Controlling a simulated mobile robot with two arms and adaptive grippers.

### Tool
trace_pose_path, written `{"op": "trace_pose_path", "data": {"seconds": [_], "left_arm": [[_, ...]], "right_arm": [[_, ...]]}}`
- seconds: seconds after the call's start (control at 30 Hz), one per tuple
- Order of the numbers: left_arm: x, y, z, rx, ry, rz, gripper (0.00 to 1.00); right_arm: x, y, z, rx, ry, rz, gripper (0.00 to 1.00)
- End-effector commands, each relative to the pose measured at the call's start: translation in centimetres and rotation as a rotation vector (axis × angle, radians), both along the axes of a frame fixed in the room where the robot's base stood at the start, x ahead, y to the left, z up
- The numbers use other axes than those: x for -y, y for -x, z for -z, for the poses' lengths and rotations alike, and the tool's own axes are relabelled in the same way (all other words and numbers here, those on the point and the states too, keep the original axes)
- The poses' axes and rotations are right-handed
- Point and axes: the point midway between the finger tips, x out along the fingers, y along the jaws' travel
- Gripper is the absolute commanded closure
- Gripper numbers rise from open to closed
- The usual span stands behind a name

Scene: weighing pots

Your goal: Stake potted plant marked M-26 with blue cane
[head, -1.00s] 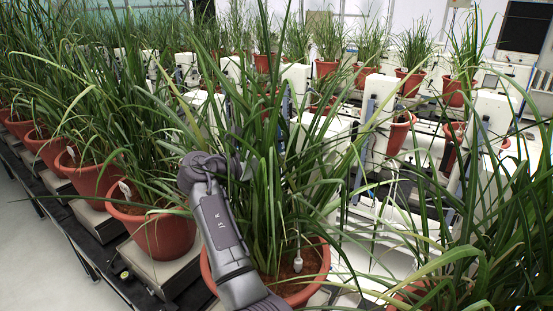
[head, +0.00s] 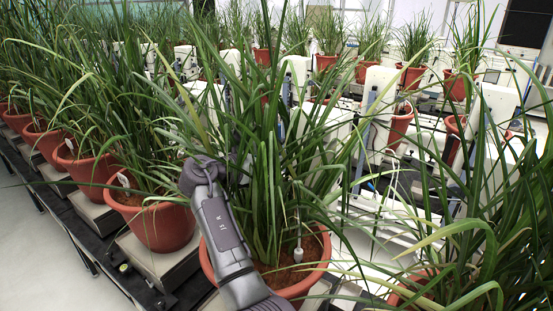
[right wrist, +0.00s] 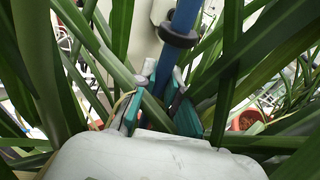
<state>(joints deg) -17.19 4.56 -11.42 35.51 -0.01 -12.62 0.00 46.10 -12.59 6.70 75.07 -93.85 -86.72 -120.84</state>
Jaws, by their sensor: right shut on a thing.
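A blue cane (right wrist: 183,22) with a black ring around it stands tilted in the right wrist view. My right gripper (right wrist: 163,92), with teal finger pads, is shut on the cane below the ring, among green leaves. In the head view my right arm reaches into a leafy plant (head: 265,170) in a terracotta pot (head: 312,283); leaves hide that gripper and the held part of the cane. A white probe-like piece (head: 298,252) stands in this pot's soil. No M-26 mark is readable. My left gripper is not in view.
A row of potted plants (head: 155,227) on scales runs along the left. Another leafy plant (head: 470,240) crowds the lower right. White weighing units (head: 375,110) and more pots (head: 400,125) stand behind. Long leaves cross most of the space; bare floor (head: 40,250) shows at lower left.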

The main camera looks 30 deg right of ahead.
Motion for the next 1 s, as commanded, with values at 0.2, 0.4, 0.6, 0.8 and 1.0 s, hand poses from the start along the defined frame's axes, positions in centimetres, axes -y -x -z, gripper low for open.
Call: {"op": "trace_pose_path", "data": {"seconds": [0.2, 0.4, 0.6, 0.8, 1.0], "left_arm": [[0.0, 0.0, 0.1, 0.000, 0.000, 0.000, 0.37], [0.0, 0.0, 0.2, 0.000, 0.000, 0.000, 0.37], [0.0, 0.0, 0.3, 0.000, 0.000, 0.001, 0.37], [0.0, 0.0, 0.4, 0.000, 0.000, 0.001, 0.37], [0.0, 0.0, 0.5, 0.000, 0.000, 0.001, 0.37]], "right_arm": [[0.0, 0.0, 0.7, 0.000, 0.000, 0.000, 1.00], [0.0, 0.0, 1.5, -0.001, 0.001, 0.000, 1.00], [0.0, 0.0, 2.3, -0.001, 0.000, 0.000, 1.00], [0.0, 0.0, 3.1, -0.001, 0.000, 0.000, 1.00], [0.0, 0.0, 3.9, 0.000, 0.000, 0.000, 1.00]]}}
